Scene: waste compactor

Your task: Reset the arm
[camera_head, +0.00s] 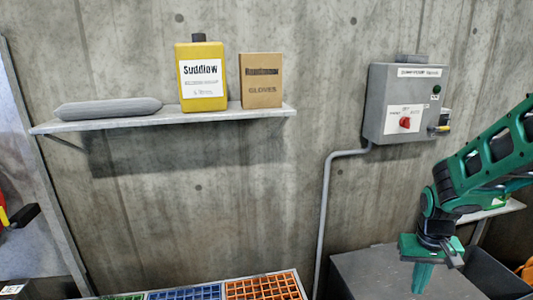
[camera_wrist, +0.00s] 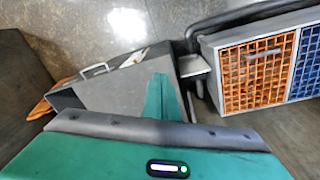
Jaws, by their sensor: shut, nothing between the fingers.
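My green arm reaches in from the right in the head view. My gripper (camera_head: 423,277) points down over a grey box-like surface at the lower right, its fingers together and empty. In the wrist view my gripper (camera_wrist: 160,98) also shows with its green fingers closed, in front of a grey metal bin with a handle (camera_wrist: 97,71). I cannot tell the exact gap between the fingertips and the grey surface.
A grey control box (camera_head: 405,103) with a red switch hangs on the concrete wall, left of my arm. Orange (camera_head: 264,288) and blue (camera_head: 185,293) crates stand below.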

